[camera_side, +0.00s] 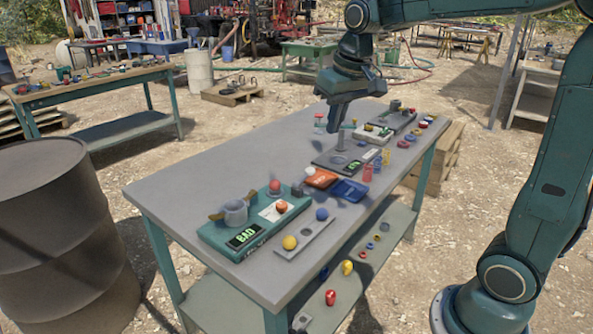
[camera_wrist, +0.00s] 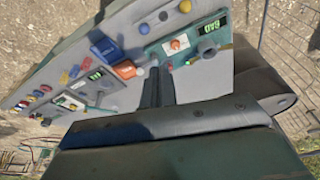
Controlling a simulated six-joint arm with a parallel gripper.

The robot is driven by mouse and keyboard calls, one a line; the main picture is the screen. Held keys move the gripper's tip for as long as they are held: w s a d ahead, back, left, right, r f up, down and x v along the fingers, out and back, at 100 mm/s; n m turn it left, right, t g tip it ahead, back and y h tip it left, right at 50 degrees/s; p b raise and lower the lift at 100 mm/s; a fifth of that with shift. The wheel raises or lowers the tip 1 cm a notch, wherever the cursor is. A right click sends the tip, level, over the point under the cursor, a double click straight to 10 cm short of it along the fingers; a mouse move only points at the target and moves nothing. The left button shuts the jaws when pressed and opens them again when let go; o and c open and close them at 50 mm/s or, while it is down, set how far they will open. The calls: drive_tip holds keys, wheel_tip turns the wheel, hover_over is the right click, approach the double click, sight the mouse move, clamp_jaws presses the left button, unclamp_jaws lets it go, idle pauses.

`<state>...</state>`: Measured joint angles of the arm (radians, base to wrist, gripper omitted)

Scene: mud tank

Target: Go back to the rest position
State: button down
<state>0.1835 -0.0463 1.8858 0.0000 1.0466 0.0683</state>
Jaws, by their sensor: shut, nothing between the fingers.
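My gripper (camera_side: 333,128) hangs above the grey worktable (camera_side: 215,170), pointing down, toward the table's far half in the side view. Its fingers are shut together with nothing held. In the wrist view the dark fingers (camera_wrist: 158,86) reach out over the same table, next to an orange case (camera_wrist: 124,69). The gripper looks clear of the tabletop items, though the exact height is hard to tell.
A teal unit (camera_side: 222,236) reading "BAD" lies at the table's near end, beside a grey strip (camera_side: 300,243) with yellow and blue balls. A blue case (camera_side: 349,190), a dark plate and small coloured parts line the right side. A rusty barrel (camera_side: 62,235) stands left.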

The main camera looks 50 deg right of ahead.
drive_tip(key=s+a+f+n+t, duration=0.1)
drive_tip(key=s+a, duration=0.2)
drive_tip(key=s, duration=0.6)
drive_tip(key=s+a+f+n+t, duration=0.1)
drive_tip(key=s+a+f, duration=0.1)
drive_tip(key=s, duration=0.7)
drive_tip(key=shift+s+a+f+n+t+y, duration=0.3)
drive_tip(key=shift+s+a+n, duration=0.1)
drive_tip(key=shift+a, duration=0.5)
